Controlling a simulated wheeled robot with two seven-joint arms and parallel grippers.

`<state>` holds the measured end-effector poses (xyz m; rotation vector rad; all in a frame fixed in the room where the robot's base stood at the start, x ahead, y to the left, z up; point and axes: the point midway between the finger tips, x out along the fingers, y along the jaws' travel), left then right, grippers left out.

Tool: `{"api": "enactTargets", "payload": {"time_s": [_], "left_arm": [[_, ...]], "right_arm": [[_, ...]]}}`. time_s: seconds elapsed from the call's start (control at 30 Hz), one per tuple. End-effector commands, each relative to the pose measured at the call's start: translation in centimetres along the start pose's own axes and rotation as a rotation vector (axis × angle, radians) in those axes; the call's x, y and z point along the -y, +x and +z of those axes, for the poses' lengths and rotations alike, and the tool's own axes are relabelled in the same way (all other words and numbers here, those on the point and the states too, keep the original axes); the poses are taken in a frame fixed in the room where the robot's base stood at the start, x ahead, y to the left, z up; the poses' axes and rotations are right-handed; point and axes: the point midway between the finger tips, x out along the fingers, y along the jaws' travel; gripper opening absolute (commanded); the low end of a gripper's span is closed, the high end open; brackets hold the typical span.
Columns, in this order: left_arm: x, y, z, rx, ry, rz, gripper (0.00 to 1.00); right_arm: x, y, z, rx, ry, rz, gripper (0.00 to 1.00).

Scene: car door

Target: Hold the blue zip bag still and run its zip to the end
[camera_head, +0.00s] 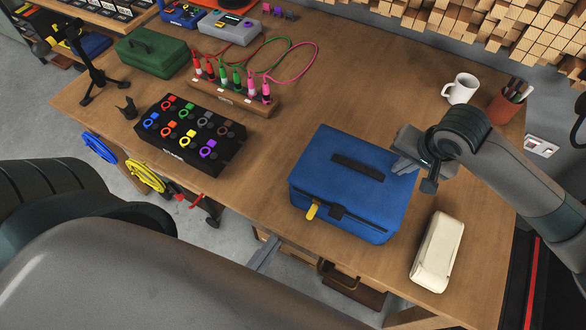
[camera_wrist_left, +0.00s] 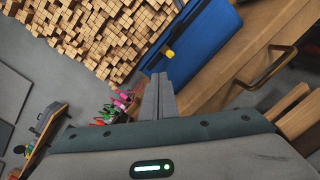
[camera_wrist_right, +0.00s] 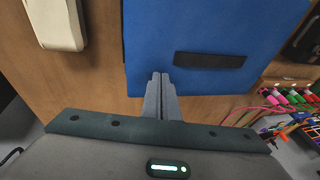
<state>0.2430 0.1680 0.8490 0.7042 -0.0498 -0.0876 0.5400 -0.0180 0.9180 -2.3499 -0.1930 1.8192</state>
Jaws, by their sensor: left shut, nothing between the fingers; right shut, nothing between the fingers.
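The blue zip bag (camera_head: 330,190) lies on the table with a black handle strip on top. A dark zip line runs along its front side, with a yellow pull tab (camera_head: 312,210) near the front left end. The tab also shows in the left wrist view (camera_wrist_left: 169,54). My left gripper (camera_head: 270,246) is shut and empty, off the table's front edge, left of the bag and apart from the tab. My right gripper (camera_head: 402,167) is shut and empty at the bag's right side; its tips overlap the bag's edge in the right wrist view (camera_wrist_right: 160,82). I cannot tell if they touch.
A cream case (camera_head: 438,252) lies right of the bag. A black box with coloured rings (camera_head: 190,133) and a rack of coloured plugs (camera_head: 235,92) stand to the left. A white mug (camera_head: 461,89) and pen cup (camera_head: 508,101) stand at the back right. Table behind the bag is clear.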

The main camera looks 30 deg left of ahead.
Motion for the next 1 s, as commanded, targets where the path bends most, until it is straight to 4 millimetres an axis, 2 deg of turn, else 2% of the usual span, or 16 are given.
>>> {"api": "enactTargets", "payload": {"time_s": [0.03,0.3,0.43,0.63,1.0], "left_arm": [[-0.3,-0.3,-0.7,0.012,0.097,-0.015,0.00],[-2.4,-1.1,-2.5,0.080,0.588,-0.057,0.00],[-3.1,-1.3,-2.9,0.107,0.747,-0.065,0.00],[-3.6,-1.5,-3.2,0.127,0.859,-0.069,0.00],[-3.6,-1.4,-3.2,0.128,0.867,-0.069,0.00]], "right_arm": [[-0.9,1.6,1.4,0.033,0.002,0.024,0.06],[-0.9,1.6,1.4,0.033,0.002,0.024,0.06],[-0.9,1.6,1.4,0.033,0.002,0.024,0.06],[-0.9,1.6,1.4,0.033,0.002,0.024,0.06],[-0.9,1.6,1.4,0.033,0.002,0.024,0.06]]}}
